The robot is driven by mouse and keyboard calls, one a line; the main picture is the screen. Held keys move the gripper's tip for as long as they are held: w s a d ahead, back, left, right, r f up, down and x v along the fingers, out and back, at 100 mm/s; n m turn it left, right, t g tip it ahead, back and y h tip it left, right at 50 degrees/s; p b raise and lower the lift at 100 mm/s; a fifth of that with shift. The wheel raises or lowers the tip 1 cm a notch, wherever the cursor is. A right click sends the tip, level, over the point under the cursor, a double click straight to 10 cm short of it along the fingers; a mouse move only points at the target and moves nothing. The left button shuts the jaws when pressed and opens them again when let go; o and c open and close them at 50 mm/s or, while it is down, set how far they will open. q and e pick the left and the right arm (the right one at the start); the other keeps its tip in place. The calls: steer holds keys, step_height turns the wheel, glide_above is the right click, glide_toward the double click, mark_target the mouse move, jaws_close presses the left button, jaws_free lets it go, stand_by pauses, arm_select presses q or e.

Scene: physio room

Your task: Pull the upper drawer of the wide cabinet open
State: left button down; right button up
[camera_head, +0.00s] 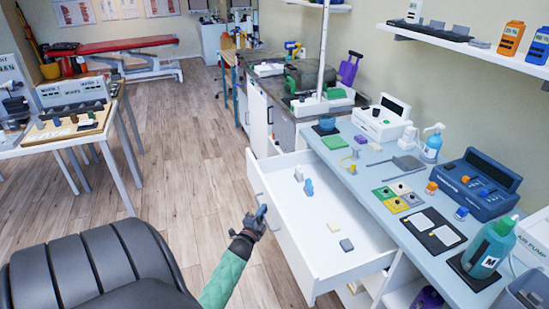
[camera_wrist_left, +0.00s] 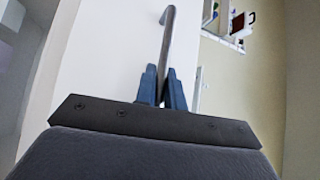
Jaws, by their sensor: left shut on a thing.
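The upper drawer (camera_head: 330,256) of the wide white cabinet stands pulled well out, its inside open to view. Several small items lie in it, among them a blue one (camera_head: 308,187), a cream one (camera_head: 334,226) and a grey one (camera_head: 346,245). My left gripper (camera_head: 260,213) is at the drawer front, shut on the bar handle. In the left wrist view, the blue fingertips (camera_wrist_left: 162,88) close around the metal handle (camera_wrist_left: 168,45), against the pale drawer front (camera_wrist_left: 110,60). My right gripper is not in view.
The cabinet's blue-grey top (camera_head: 370,170) carries several devices, a green bottle (camera_head: 488,250) and coloured squares. A black padded seat (camera_head: 90,265) stands close at the lower left. A white table (camera_head: 60,140) is at the left. Wooden floor (camera_head: 185,165) between is clear.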

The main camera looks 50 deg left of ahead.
arm_select(q)
steer(key=shift+s+a, duration=0.3)
steer(key=shift+s, duration=0.4)
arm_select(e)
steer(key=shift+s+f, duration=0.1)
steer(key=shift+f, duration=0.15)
arm_select(q)
steer(key=c, duration=1.5)
jaws_free()
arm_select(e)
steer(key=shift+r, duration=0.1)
